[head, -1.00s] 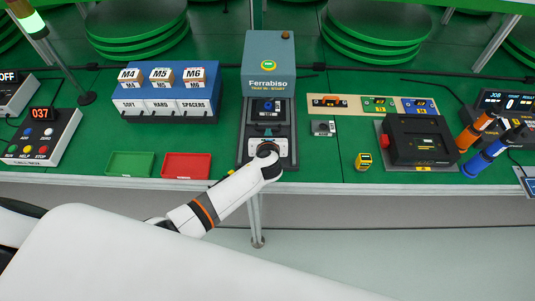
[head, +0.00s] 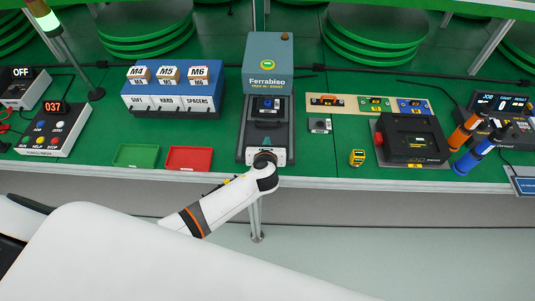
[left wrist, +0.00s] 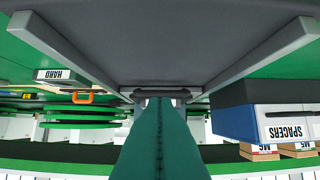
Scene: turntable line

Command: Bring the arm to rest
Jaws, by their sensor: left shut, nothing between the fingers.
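My left arm comes in from the lower left in the head view. Its white wrist is at the front edge of the grey Ferrabiso press (head: 269,84). My left gripper (head: 265,138) points away from me, over the press's dark front channel (head: 244,145). Its fingers are small and partly hidden by the wrist there. In the left wrist view, the gripper (left wrist: 160,100) shows as a teal wedge in the middle, shut with nothing held. Grey walls of the press (left wrist: 70,50) flank it above. My right gripper is not in view.
Left of the press are a red tray (head: 188,169), a green tray (head: 136,166) and a blue dispenser (head: 170,111). To its right are a small yellow device (head: 357,157) and a black case (head: 413,160). Open floor lies before the bench.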

